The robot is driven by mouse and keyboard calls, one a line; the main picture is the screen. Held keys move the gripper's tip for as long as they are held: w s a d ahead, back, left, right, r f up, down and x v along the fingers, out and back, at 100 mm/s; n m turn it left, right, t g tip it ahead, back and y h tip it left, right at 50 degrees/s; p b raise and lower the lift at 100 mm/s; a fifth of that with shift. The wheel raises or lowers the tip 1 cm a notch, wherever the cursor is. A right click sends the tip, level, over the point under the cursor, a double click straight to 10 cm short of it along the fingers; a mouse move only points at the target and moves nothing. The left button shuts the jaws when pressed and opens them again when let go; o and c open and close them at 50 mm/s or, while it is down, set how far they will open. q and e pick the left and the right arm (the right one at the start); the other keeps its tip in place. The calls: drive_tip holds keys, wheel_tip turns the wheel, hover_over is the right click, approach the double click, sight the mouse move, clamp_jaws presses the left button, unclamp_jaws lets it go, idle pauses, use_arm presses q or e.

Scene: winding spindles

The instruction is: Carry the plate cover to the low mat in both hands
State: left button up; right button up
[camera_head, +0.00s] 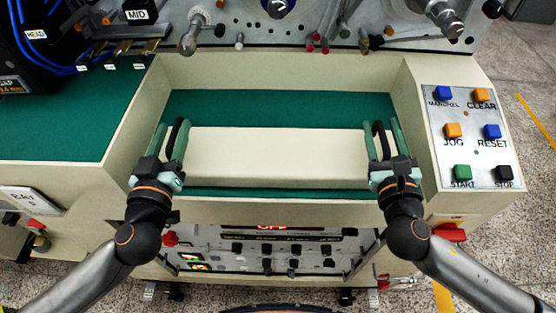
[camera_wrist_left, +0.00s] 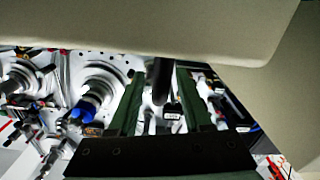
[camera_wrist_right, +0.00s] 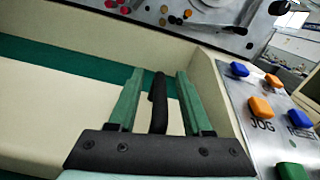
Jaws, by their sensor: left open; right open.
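The plate cover (camera_head: 278,155) is a long cream block with a dark handle at each end. It lies level over the green low mat (camera_head: 280,105) in the recess, seemingly resting there. My left gripper (camera_head: 172,130) is open, its green fingers either side of the left handle (camera_wrist_left: 160,85). My right gripper (camera_head: 382,128) is open, its fingers either side of the right handle (camera_wrist_right: 158,102). In both wrist views gaps show between handle and fingers. The cover's underside is hidden.
Cream walls close in the recess, with a button panel (camera_head: 472,135) at right. A higher green surface (camera_head: 60,130) lies at left. Spindles (camera_head: 190,38) and pegs stand out from the grey back plate. A control panel (camera_head: 265,250) sits below the front edge.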

sight(166, 153)
use_arm(q)
drive_tip(key=s, duration=0.7)
drive_tip(key=shift+s+a, duration=0.15)
drive_tip(key=shift+s, duration=0.05)
use_arm(e)
drive_tip(key=shift+r, duration=0.1)
wheel_tip(166, 153, up, 10)
drive_tip(key=shift+f, duration=0.1)
idle(0.4)
